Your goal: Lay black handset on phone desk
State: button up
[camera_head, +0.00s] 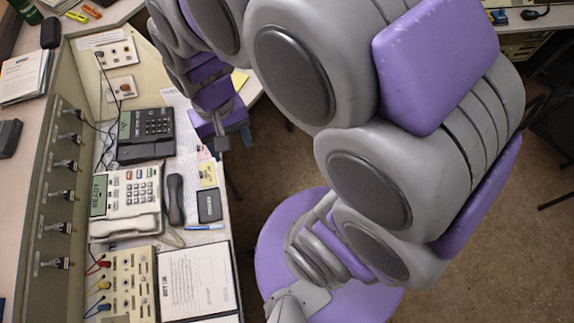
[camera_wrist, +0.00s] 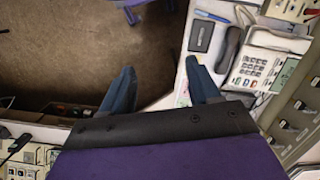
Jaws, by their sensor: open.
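A black handset (camera_head: 175,200) lies lengthwise on the phone desk (camera_head: 147,84), just right of a white desk phone (camera_head: 125,190). In the wrist view the handset (camera_wrist: 229,50) is at upper right, beyond the right fingertip. A black desk phone (camera_head: 146,133) stands farther back, with a black bar along its near side. My gripper (camera_head: 221,142) is over the desk's right edge, beside the black phone and apart from the handset. In the wrist view its jaws (camera_wrist: 162,78) are spread and empty, with floor and desk edge between them.
A dark square pad (camera_head: 209,205), sticky notes and a blue pen (camera_head: 204,227) lie right of the handset. A clipboard (camera_head: 197,281) and a jack panel (camera_head: 128,284) are nearer. A switch panel (camera_head: 60,190) rises at left. A purple stool seat (camera_head: 285,235) stands on the floor.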

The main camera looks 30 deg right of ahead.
jog(key=s+d+r, duration=0.1)
jog(key=s+d, duration=0.2)
jog(key=s, duration=0.3)
jog(key=s+d+r+n, duration=0.1)
jog(key=s+d+r, duration=0.1)
jog(key=s, duration=0.5)
jog(key=shift+d, duration=0.4)
